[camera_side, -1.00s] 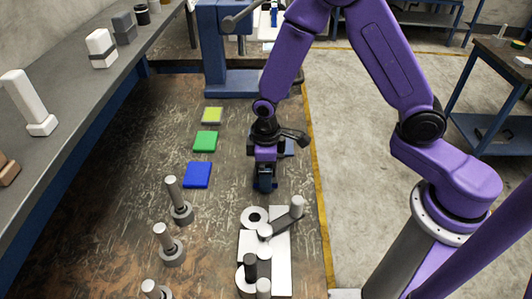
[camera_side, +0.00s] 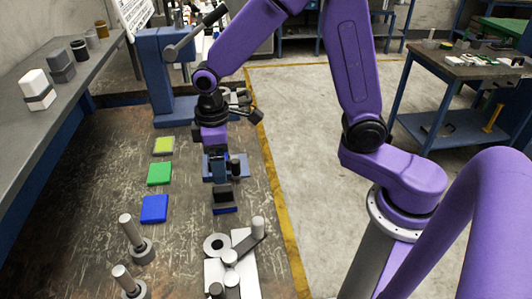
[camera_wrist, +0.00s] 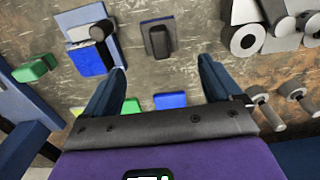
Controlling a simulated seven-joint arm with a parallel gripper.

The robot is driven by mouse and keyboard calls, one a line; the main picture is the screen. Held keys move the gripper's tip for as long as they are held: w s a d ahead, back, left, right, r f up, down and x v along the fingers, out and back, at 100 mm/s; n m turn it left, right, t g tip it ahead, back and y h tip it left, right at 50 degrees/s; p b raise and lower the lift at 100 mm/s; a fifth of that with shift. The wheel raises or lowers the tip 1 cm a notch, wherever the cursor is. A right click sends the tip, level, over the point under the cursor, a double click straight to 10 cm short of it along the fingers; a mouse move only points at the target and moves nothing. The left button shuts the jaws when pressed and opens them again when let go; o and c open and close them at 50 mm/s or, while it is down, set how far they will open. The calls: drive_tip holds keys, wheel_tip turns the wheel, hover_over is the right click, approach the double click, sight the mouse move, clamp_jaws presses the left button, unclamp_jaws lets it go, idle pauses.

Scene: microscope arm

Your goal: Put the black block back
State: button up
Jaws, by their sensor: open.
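The black block (camera_side: 225,195) sits on the bench between the white fixture and a blue-grey stand, with a blue band along its lower front edge in the side view. In the wrist view the block (camera_wrist: 158,41) lies beyond the fingertips, roughly midway between them sideways, and no finger touches it. My gripper (camera_wrist: 160,88) is open and empty. In the side view my gripper (camera_side: 214,158) hangs above the bench, just behind the block, and its fingers are hard to tell from the stand behind.
The blue-grey stand (camera_wrist: 112,40) bears a black cylinder and a blue block. The white fixture (camera_side: 232,272) with its posts is nearer the side camera. Yellow (camera_side: 163,146), green (camera_side: 159,173) and blue (camera_side: 154,208) squares lie left, with bare bench between.

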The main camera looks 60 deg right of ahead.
drive_tip(key=shift+s, duration=0.1)
drive_tip(key=s+d+r+n, duration=0.1)
drive_tip(key=s+d, duration=0.3)
drive_tip(key=s, duration=0.7)
drive_tip(key=s+d+r+n, duration=0.2)
drive_tip(key=s+d+r, duration=0.2)
drive_tip(key=s, duration=0.7)
drive_tip(key=shift+s+d+r+n, duration=0.2)
drive_tip(key=shift+s+d+n, duration=0.1)
drive_tip(key=shift+d, duration=0.25)
